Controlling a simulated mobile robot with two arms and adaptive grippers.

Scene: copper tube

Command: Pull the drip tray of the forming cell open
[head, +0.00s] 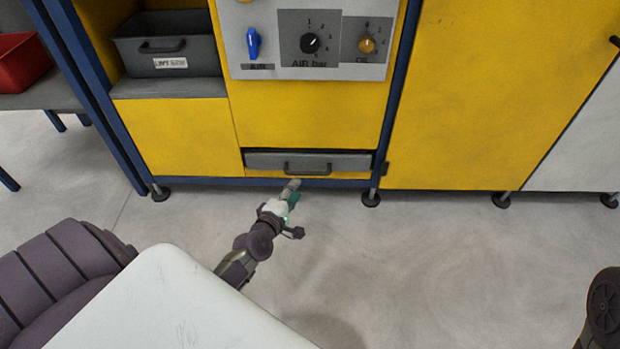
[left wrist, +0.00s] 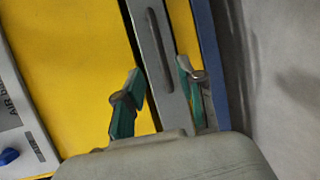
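The drip tray (head: 265,161) is a grey drawer low in the yellow forming cell. It sits in its slot, with a dark bar handle (head: 308,169) on its front. My left gripper (head: 293,186) is in front of the tray, close to the left part of the handle. In the left wrist view, the two green fingers of my left gripper (left wrist: 160,70) are apart. The grey tray front (left wrist: 168,80) and the handle (left wrist: 156,45) show beyond and between them. I cannot tell whether a finger touches the handle. My right gripper is out of view.
Above the tray is a control panel (head: 310,72) with a blue valve and knobs. A grey bin (head: 168,62) stands on a shelf at upper left, and a red bin (head: 20,62) at far left. The floor (head: 450,265) in front is clear. Cabinet feet (head: 371,198) stand along the base.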

